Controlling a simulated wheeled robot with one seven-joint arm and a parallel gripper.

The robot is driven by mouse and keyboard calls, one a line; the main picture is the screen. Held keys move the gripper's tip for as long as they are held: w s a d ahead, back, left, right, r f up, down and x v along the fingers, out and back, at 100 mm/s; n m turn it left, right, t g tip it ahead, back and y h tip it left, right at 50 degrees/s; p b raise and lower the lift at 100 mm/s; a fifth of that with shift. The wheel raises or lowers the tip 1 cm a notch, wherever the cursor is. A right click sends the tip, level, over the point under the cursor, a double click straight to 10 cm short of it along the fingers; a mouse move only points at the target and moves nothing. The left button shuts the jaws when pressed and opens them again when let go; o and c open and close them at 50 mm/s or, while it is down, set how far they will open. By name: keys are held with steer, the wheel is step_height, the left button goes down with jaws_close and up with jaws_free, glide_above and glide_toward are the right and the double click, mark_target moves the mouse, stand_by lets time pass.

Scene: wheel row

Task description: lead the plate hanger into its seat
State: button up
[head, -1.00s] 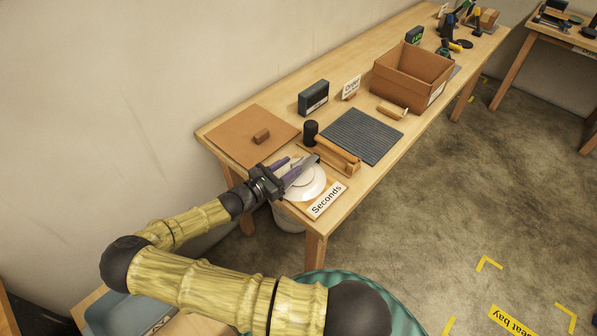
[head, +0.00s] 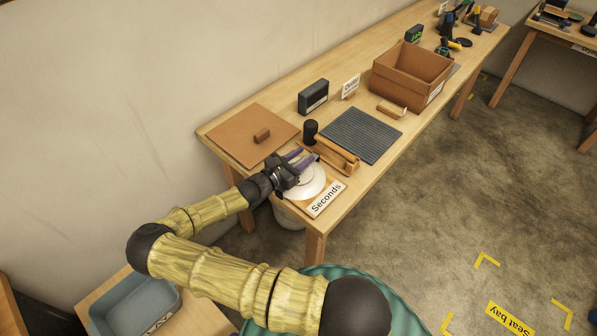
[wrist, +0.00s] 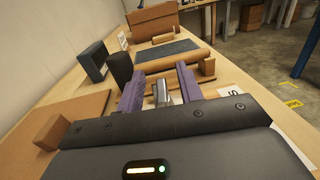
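A slim grey metal piece, likely the plate hanger (wrist: 162,93), stands between my purple fingers in the wrist view, with a gap on each side. In the head view my fingers mostly hide it. My gripper (head: 300,158) is open, at the near left end of the bench. It is over the left side of a white plate (head: 311,184), by a card reading "Seconds" (head: 326,199). In the wrist view my gripper (wrist: 160,88) points along the bench. A yellow-cornered floor patch (head: 510,318) is labelled "Seat bay"; I cannot tell which thing is the hanger's seat.
Just beyond my fingers are a wooden rail piece (head: 337,155) and a black cylinder (head: 310,132). A brown board with a small block (head: 262,135) lies to the left. A ribbed grey mat (head: 362,135), a dark box (head: 313,96) and a cardboard box (head: 412,75) lie farther along.

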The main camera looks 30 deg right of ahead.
stand_by(0.3)
jaws_close()
step_height(320, 180, up, 10)
steer(key=shift+b, duration=0.45)
stand_by(0.6)
